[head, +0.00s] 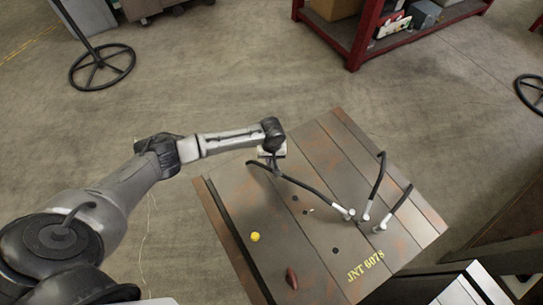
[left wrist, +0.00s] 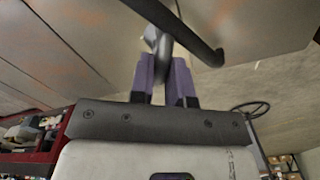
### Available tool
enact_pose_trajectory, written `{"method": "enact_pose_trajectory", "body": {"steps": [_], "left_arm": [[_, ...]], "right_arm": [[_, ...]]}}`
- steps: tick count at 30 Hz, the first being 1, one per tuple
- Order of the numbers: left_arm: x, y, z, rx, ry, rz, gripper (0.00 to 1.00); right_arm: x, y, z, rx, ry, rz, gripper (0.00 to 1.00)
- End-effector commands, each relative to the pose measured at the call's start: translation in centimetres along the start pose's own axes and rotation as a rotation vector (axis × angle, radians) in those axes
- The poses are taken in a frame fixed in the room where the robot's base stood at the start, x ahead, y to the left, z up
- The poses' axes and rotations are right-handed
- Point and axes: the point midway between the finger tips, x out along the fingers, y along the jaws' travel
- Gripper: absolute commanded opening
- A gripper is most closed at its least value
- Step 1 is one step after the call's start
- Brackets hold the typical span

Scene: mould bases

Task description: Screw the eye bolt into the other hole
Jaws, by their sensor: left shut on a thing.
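My left gripper (head: 271,156) is above the far left part of the mould base (head: 325,165). In the left wrist view its purple fingers (left wrist: 163,68) are shut on a dark grey rounded piece, which looks like the eye bolt (left wrist: 155,42). Its lower end is hidden, and I cannot tell whether it touches the plate. Dark holes show on the plate, one near the middle (head: 295,198) and one nearer the lettering (head: 335,250). My right gripper is not in view.
A black hose (head: 305,186) runs from beside my left gripper to silver fittings (head: 347,213); two more hoses rise there. A yellow cap (head: 255,237) and a reddish-brown piece (head: 292,279) lie on the plate. A red rack (head: 361,40) stands behind, with open floor between.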

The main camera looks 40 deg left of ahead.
Motion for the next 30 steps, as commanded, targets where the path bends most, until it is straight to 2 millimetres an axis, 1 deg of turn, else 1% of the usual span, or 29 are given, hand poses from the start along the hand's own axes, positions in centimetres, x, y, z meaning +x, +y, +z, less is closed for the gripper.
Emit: {"method": "enact_pose_trajectory", "body": {"steps": [11, 30], "left_arm": [[0.3, 0.1, 0.0, 0.000, 0.001, 0.002, 0.00], [2.4, 0.1, 0.0, 0.000, 0.000, 0.002, 0.00]], "right_arm": [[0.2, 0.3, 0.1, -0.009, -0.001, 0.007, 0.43], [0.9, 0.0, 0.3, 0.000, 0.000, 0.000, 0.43]]}}
